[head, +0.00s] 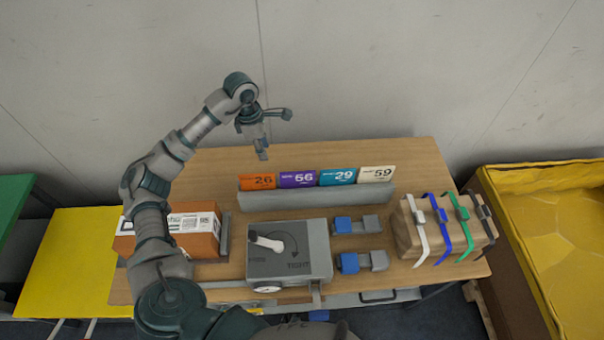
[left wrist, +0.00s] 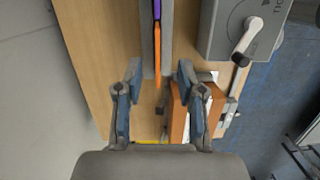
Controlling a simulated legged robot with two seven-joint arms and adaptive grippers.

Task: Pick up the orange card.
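The orange card (head: 258,182), marked 26, stands upright at the left end of a grey card holder (head: 315,200) on the table. In the left wrist view the orange card (left wrist: 157,48) shows as a thin edge in the holder slot. My left gripper (head: 268,138) is above and behind the card in the head view. In the left wrist view the left gripper (left wrist: 158,76) is open and empty, its blue-padded fingers spread either side of the holder's end. The card is apart from the fingers. My right gripper is not in view.
Purple (head: 298,180), teal (head: 337,177) and cream (head: 377,174) cards stand beside the orange one. In front are a grey device with a lever (head: 290,252), a brown carton (head: 195,240) and a parcel with coloured straps (head: 440,228). The table's back strip is clear.

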